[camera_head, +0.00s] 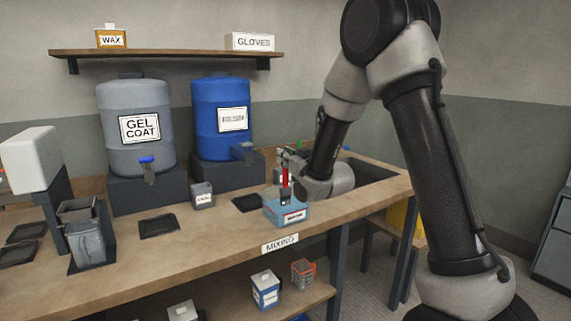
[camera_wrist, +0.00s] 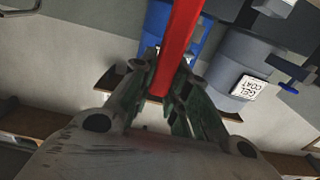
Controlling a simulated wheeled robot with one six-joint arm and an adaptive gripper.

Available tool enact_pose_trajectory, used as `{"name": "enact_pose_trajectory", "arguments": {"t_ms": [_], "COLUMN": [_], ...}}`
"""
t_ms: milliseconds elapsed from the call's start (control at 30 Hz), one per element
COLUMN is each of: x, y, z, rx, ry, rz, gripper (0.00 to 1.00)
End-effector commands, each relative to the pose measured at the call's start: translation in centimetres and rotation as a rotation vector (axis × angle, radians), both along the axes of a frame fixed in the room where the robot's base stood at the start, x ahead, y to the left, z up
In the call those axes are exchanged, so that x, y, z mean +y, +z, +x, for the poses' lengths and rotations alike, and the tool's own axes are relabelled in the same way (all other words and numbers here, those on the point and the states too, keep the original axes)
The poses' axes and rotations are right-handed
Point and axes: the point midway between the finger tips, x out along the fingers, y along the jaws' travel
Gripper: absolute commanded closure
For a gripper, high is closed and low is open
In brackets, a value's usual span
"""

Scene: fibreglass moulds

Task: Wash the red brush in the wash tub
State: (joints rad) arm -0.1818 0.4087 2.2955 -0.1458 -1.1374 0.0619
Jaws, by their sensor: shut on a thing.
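The red brush (camera_head: 286,178) is upright with its lower end inside a small light-blue tub (camera_head: 287,213) near the bench's front edge. The tub has a white label too small to read. My gripper (camera_head: 287,165) is shut on the brush above the tub. In the wrist view my gripper's fingers (camera_wrist: 165,92) close around the red handle (camera_wrist: 177,40). The brush's lower end is hidden by the tub wall, so I cannot tell whether it touches the bottom.
A grey GEL COAT drum (camera_head: 136,150) and a blue drum (camera_head: 221,100) stand behind on dark blocks. A small grey cup (camera_head: 202,196) is left of the tub. A dark recess (camera_head: 372,170) lies right. The bench front (camera_head: 215,240) is clear.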

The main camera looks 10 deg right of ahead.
Motion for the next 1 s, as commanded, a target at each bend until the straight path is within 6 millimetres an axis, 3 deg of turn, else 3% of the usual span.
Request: {"name": "enact_pose_trajectory", "arguments": {"t_ms": [600,1000], "x": [0.0,0.0], "y": [5.6,6.7], "z": [0.0,0.0], "rx": [-0.002,0.0], "ry": [0.0,0.0], "rz": [0.0,0.0], "gripper": [1.0,1.0]}}
